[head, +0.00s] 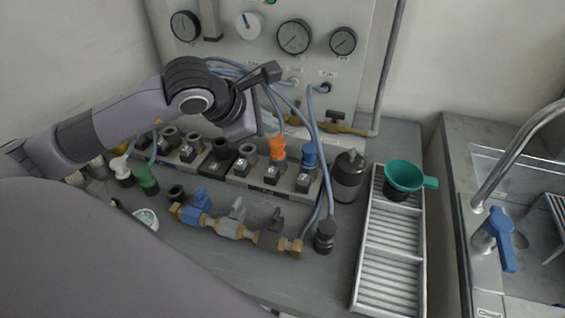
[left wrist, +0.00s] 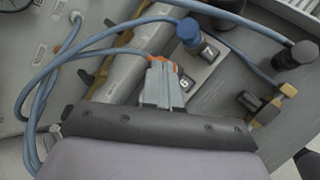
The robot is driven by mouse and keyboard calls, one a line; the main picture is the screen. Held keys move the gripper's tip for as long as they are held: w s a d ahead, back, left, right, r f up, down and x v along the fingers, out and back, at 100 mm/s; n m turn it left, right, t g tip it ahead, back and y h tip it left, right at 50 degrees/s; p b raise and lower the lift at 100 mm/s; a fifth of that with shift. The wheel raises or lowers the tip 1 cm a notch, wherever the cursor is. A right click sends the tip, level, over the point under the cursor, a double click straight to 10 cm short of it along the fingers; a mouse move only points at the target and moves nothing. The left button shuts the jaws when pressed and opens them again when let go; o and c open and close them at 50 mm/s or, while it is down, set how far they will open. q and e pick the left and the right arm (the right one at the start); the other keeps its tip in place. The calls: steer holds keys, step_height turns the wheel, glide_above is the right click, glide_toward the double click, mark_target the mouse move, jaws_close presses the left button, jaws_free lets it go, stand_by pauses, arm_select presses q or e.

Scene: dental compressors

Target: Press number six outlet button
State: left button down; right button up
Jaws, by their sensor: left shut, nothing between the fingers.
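The number six outlet button (left wrist: 185,83) is a small dark block with a white "6" in the left wrist view. It also shows in the head view (head: 271,171), on the grey outlet strip below the orange connector (head: 277,148). My left gripper (left wrist: 161,82) is shut and empty. In the left wrist view its fingers are just left of the six button and overlap the orange connector in the picture; whether they touch is unclear. In the head view the left hand (head: 243,122) is above the strip, its fingertips hard to make out. My right gripper is not in view.
The number seven button (left wrist: 208,51) and a blue connector (left wrist: 189,31) stand beside it. Blue hoses (head: 314,120) loop near the hand. A brass valve row (head: 229,228) lies in front. A black cylinder (head: 348,175) and slatted tray (head: 390,265) stand right.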

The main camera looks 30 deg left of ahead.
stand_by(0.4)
arm_select(q)
steer(key=b, duration=0.4)
glide_above(268, 172)
step_height(268, 172, down, 8)
steer(key=shift+r, duration=0.2)
steer(key=shift+f+b, duration=0.55)
steer(key=shift+b, duration=0.3)
stand_by(1.0)
steer(key=shift+f, duration=0.1)
